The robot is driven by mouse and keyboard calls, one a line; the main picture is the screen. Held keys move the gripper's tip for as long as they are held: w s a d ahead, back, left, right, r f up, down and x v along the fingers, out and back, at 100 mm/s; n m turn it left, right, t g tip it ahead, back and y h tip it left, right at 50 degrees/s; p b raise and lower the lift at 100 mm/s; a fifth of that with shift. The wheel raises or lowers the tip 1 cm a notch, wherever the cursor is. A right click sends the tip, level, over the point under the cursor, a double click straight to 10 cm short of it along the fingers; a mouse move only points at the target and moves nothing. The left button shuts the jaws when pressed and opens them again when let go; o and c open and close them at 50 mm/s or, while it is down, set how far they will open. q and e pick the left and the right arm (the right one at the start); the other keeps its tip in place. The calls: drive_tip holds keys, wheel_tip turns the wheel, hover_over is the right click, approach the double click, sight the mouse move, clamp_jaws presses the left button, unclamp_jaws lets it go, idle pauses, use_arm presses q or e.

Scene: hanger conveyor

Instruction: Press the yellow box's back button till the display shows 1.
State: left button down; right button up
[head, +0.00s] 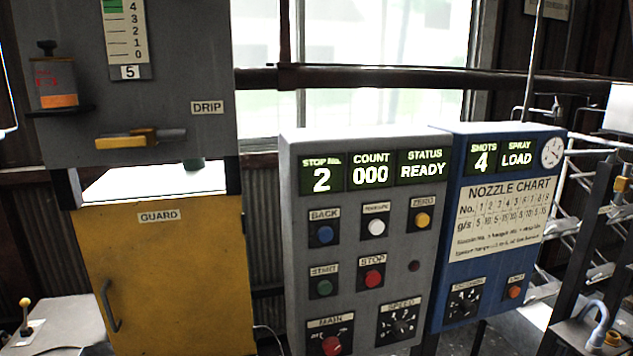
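The box with the back button is a grey control box (292,250) in the middle of the head view; its casing looks grey, not yellow. Its blue button (325,234) sits under a BACK label at the upper left of the panel. The stop number display (321,179) reads 2. Beside it the count display (370,175) reads 000 and the status display (422,169) reads READY. The blue button is unobstructed, and nothing touches it. Neither of my grippers shows in this view.
White, yellow, green and red buttons and two knobs share the grey panel. A blue box (445,240) showing SHOTS 4 and LOAD adjoins it on the right. A yellow guard door (165,270) stands left, below a grey machine (180,50). Metal racks stand far right.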

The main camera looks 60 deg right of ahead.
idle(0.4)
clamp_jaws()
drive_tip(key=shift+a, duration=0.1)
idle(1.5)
